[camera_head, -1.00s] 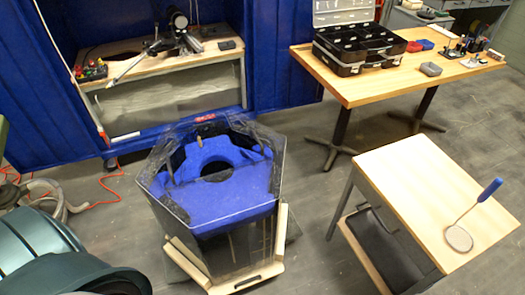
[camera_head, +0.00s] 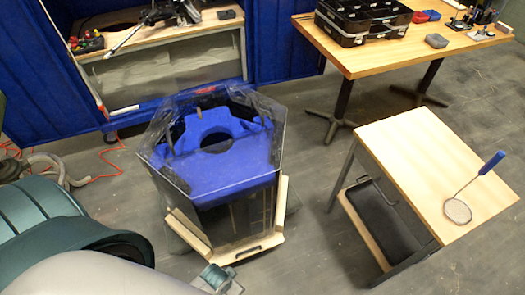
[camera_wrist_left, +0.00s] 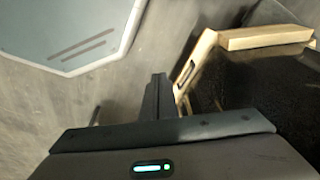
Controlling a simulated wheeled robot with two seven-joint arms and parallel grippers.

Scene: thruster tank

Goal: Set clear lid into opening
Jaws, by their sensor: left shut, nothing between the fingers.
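The clear-walled, six-sided tank (camera_head: 238,208) stands on the floor in the middle of the head view, with a blue ring-shaped insert (camera_head: 215,150) inside. I cannot make out a separate clear lid. My left gripper (camera_wrist_left: 158,80) is shut and empty in the left wrist view. It is beside the tank's pale wooden base (camera_wrist_left: 200,55), with the dark tank wall (camera_wrist_left: 265,95) to its right. My right gripper is in neither current view.
A small wooden table (camera_head: 420,160) at right holds a round disc (camera_head: 457,211) with a blue handle. A larger table (camera_head: 360,60) behind carries a black case (camera_head: 355,35). A blue-curtained bench (camera_head: 165,65) stands behind the tank. Floor between tank and small table is clear.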

